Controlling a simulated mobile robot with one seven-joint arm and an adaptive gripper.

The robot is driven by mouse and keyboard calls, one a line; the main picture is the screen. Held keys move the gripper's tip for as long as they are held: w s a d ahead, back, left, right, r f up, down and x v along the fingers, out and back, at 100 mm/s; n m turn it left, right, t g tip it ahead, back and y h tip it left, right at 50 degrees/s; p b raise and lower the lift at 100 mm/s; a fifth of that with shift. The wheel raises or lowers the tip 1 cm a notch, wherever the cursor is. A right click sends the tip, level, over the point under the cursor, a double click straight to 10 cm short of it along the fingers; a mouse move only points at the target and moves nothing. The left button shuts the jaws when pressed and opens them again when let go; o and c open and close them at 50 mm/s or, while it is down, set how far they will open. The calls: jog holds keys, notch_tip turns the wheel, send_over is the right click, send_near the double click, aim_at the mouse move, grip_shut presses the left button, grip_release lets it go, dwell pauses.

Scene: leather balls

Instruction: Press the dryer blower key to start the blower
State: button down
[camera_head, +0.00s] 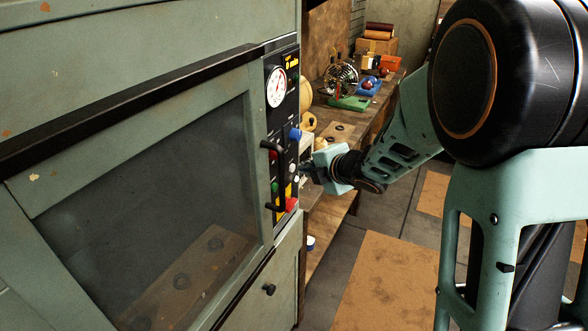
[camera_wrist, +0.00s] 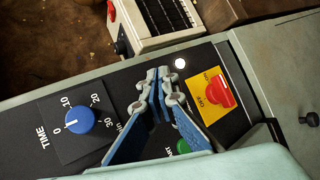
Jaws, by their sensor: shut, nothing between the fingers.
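The dryer is a large worn green cabinet (camera_head: 130,70) with a dark window, at the left of the head view. Its narrow black control panel (camera_head: 281,125) faces right. In the wrist view the panel carries a red key (camera_wrist: 219,91) on a yellow OFF/ON plate (camera_wrist: 201,90), also visible in the head view (camera_head: 291,204). A green button (camera_wrist: 183,147) is partly hidden behind a finger. Which one is the blower key I cannot read. My gripper (camera_wrist: 160,78) is shut and empty in front of the panel, left of the red key; contact cannot be told. It also shows in the head view (camera_head: 304,171).
A blue TIME knob (camera_wrist: 80,118) and a white lamp (camera_wrist: 180,63) are on the panel. A round gauge (camera_head: 276,87) and black door handle (camera_head: 268,178) are near. A cluttered workbench (camera_head: 345,135) stands behind. Floor at right is open.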

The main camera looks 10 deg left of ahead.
jog(key=shift+a, duration=0.1)
jog(key=shift+w+a, duration=0.15)
jog(key=shift+a, duration=0.2)
jog(key=shift+w+a, duration=0.1)
jog(key=shift+a, duration=0.05)
dwell(0.4)
jog(key=shift+s+d, duration=0.25)
jog(key=shift+d, duration=0.3)
jog(key=shift+d, duration=0.1)
jog(key=d, duration=0.1)
jog(key=s+d, duration=0.1)
jog(key=d, duration=0.1)
jog(key=s+d, duration=0.1)
jog(key=d, duration=0.1)
jog(key=shift+d, duration=0.25)
jog(key=shift+d, duration=0.1)
